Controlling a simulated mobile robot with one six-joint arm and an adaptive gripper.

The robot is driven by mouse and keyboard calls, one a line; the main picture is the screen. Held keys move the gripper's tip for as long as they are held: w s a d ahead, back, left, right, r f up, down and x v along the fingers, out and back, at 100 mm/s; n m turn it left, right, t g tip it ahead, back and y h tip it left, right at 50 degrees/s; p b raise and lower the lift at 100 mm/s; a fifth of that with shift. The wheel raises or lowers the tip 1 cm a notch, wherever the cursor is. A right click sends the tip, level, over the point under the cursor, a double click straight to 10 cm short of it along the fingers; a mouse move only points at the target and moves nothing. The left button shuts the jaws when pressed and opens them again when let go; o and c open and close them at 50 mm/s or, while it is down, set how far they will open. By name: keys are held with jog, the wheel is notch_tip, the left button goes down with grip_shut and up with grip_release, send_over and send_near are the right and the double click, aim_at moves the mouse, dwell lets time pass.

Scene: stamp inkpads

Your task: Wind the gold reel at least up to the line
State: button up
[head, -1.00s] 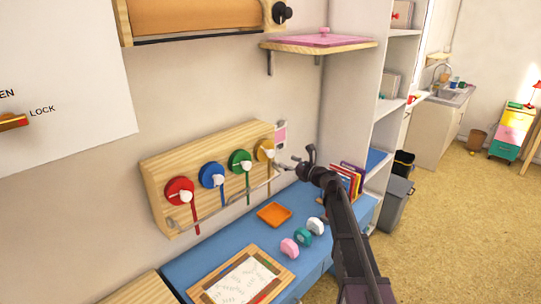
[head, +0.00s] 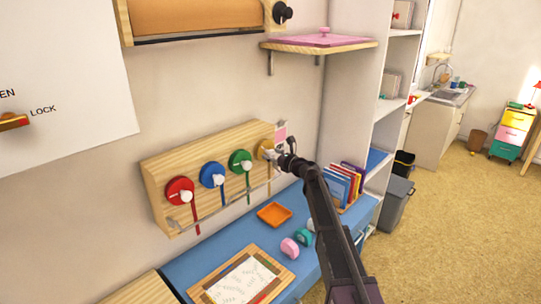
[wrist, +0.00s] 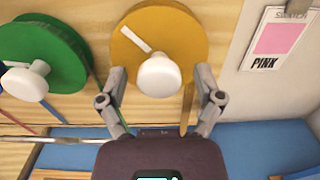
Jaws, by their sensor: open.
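The gold reel (wrist: 185,28) is a round disc with a white knob (wrist: 159,75) and a short white mark, on a wooden board (head: 156,172). Its gold ribbon (wrist: 187,110) hangs down below it. A metal rod (wrist: 50,138) runs across the board below the reels. In the wrist view my gripper (wrist: 160,82) is open, with one finger on each side of the white knob; I cannot tell whether either finger touches it. In the head view my gripper (head: 276,155) covers much of the gold reel (head: 264,146).
The green reel (head: 236,158), blue reel (head: 208,171) and red reel (head: 176,186) sit to the left on the same board. A blue table (head: 205,258) below holds an orange tray (head: 274,214), stamps and books. A pink swatch card (wrist: 278,38) is right of the gold reel.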

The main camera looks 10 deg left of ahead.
jog(key=c, duration=1.1)
jog(key=shift+c, duration=0.4)
jog(key=shift+n, duration=0.5)
jog(key=n, duration=0.5)
jog(key=shift+d+n, duration=0.1)
jog(key=shift+n, duration=0.2)
jog(key=n, duration=1.3)
jog(key=shift+r+n, duration=0.1)
jog(key=shift+n, duration=0.2)
jog(key=n, duration=0.7)
